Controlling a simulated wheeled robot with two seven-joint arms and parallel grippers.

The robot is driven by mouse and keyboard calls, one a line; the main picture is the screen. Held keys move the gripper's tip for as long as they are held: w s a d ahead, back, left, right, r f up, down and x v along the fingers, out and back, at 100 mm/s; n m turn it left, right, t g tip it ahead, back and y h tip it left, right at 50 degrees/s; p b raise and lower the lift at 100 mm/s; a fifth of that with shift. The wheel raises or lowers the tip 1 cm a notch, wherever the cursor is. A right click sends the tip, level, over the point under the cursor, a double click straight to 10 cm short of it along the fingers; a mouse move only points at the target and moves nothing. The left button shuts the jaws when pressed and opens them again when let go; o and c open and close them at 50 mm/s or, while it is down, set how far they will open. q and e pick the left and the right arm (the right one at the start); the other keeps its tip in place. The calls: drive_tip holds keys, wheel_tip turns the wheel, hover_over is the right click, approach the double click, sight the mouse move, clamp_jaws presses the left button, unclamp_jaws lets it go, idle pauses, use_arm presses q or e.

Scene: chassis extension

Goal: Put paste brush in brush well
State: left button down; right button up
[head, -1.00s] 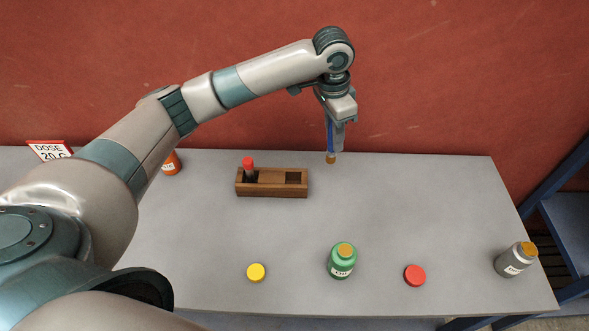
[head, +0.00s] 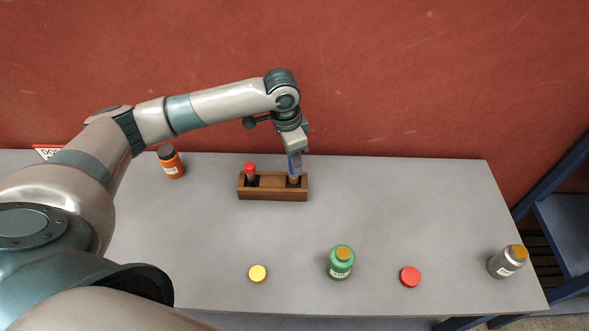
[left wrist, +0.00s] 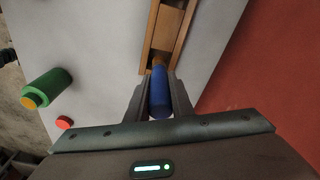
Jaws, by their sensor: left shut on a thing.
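My left gripper (head: 294,155) is shut on the paste brush, which has a blue handle (left wrist: 160,95) and a brown tip (head: 294,180). The brush hangs tip down, nearly upright, at the right-hand well of the wooden holder (head: 272,192). I cannot tell whether its tip is inside the well or just above it. In the left wrist view the holder (left wrist: 149,35) lies beyond the brush tip. A red-topped item (head: 249,169) stands in the holder's left well. My right gripper is not in view.
An orange bottle (head: 171,162) stands at the back left. A green bottle (head: 341,262), a yellow disc (head: 258,273), a red disc (head: 410,276) and a grey bottle (head: 507,261) are along the front. The middle of the table is clear. A red wall (head: 400,80) rises behind.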

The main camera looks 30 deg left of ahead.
use_arm(q)
drive_tip(key=shift+f+p, duration=0.7)
drive_tip(key=shift+f, duration=1.3)
drive_tip(key=c, duration=1.6)
unclamp_jaws()
drive_tip(key=shift+o, duration=0.2)
